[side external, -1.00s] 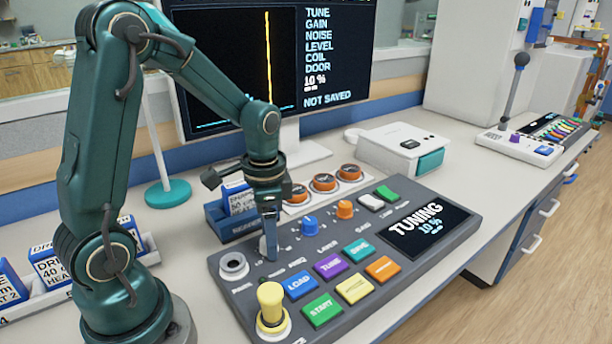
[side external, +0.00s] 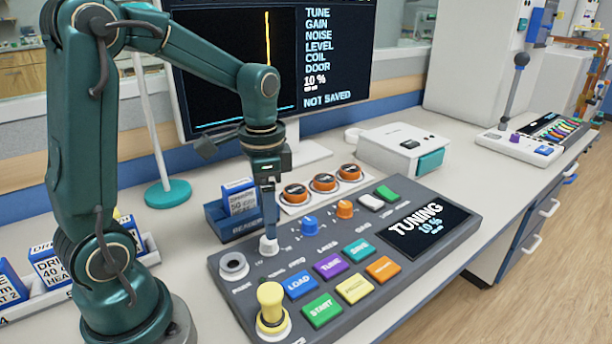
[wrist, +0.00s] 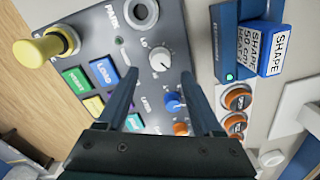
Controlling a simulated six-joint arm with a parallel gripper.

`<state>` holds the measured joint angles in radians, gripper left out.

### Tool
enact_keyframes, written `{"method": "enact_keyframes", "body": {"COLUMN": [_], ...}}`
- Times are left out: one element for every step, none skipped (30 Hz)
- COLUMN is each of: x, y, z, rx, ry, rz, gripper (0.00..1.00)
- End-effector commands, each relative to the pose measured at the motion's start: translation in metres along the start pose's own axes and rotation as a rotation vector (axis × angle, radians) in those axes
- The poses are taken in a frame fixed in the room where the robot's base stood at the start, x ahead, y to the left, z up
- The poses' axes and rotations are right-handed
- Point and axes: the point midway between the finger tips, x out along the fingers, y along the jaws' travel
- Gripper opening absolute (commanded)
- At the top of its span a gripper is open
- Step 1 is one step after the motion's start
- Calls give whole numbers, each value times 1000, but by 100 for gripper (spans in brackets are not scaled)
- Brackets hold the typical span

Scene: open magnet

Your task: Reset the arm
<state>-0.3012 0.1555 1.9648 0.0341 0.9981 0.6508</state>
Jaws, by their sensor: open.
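My green arm holds my gripper (side external: 269,235) pointing down above the back-left part of the grey control console (side external: 470,236). In the wrist view my gripper (wrist: 158,82) is open, with its two dark fingers apart and nothing between them. A white knob (side external: 268,246) sits just under the fingertips in the side view. In the wrist view the white knob (wrist: 160,60) stands beyond the fingertips, uncovered. Whether a finger touches it I cannot tell. The console screen reads TUNING 10 %.
A blue holder with a SHAPE box (side external: 239,198) stands behind the console, beside several orange round pieces (side external: 324,182). A yellow knob (side external: 271,305) rises at the console's front left. The monitor (side external: 345,45) reads NOT SAVED. A white device (side external: 400,146) stands at the back.

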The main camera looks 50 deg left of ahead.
Motion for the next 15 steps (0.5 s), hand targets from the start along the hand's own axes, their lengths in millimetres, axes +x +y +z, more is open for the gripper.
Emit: {"method": "enact_keyframes", "body": {"x": [0,0,0,0,-1,-5,-8,-12,-19,-24,-30,-38,-43,-49,-55], "y": [0,0,0,0,1,2,3,4,8,11,16,22,27,33,40], "z": [0,0,0,0,-1,-3,-4,-5,-6,-6,-6,-5,-3,-1,2], "rx": [0,0,1,3,8,14,20,29,41,52,62,68,69,65,56], "ry": [0,0,0,0,5,16,28,41,61,79,98,128,151,175,206], "rz": [0,0,0,0,-4,-12,-21,-31,-45,-57,-69,-85,-96,-107,-118], "gripper": [67,67,67,67,67,67,67,67,67,67,67,67,67,67,67]}}
